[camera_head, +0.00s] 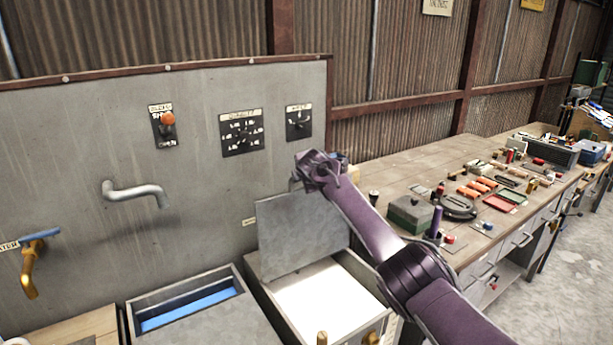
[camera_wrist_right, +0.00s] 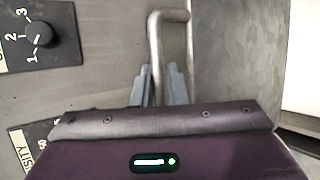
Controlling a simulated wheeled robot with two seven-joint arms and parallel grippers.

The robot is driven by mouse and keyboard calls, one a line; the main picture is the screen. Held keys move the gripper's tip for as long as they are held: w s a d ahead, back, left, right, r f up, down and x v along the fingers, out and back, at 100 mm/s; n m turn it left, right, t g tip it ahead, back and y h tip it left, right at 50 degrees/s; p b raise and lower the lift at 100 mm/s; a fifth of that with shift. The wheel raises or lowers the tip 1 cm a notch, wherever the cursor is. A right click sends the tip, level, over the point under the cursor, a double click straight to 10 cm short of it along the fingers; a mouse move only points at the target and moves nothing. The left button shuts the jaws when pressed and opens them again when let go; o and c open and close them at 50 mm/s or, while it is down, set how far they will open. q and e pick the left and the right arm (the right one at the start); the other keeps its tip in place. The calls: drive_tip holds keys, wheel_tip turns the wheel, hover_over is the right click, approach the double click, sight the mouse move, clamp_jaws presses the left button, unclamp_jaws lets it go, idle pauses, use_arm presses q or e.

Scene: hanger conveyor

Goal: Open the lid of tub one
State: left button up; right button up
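A grey flat lid (camera_head: 300,235) stands raised and tilted above the right-hand tub (camera_head: 262,285), whose bright white inside shows. In the right wrist view the lid (camera_wrist_right: 235,55) is the grey surface at the right, with a bent metal bar handle (camera_wrist_right: 156,45). My right gripper (camera_head: 318,172) is at the top edge of the lid. In the wrist view its two fingers (camera_wrist_right: 159,88) stand on either side of the handle bar and look closed on it. No readable tub number shows. My left gripper is out of view.
A second tub (camera_head: 135,312) with blue inside stands at the left, partly covered by a grey panel. A grey wall panel behind carries a spout (camera_head: 135,193), a yellow tap (camera_head: 30,275) and dials (camera_head: 241,132). A cluttered workbench (camera_head: 400,165) stands right.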

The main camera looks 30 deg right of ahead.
drive_tip(key=o, duration=0.4)
drive_tip(key=shift+f, duration=0.1)
drive_tip(key=shift+c, duration=0.2)
drive_tip(key=b+v, duration=0.2)
drive_tip(key=v, duration=0.5)
drive_tip(key=shift+s+a+r, duration=0.2)
drive_tip(key=shift+s+r, duration=0.05)
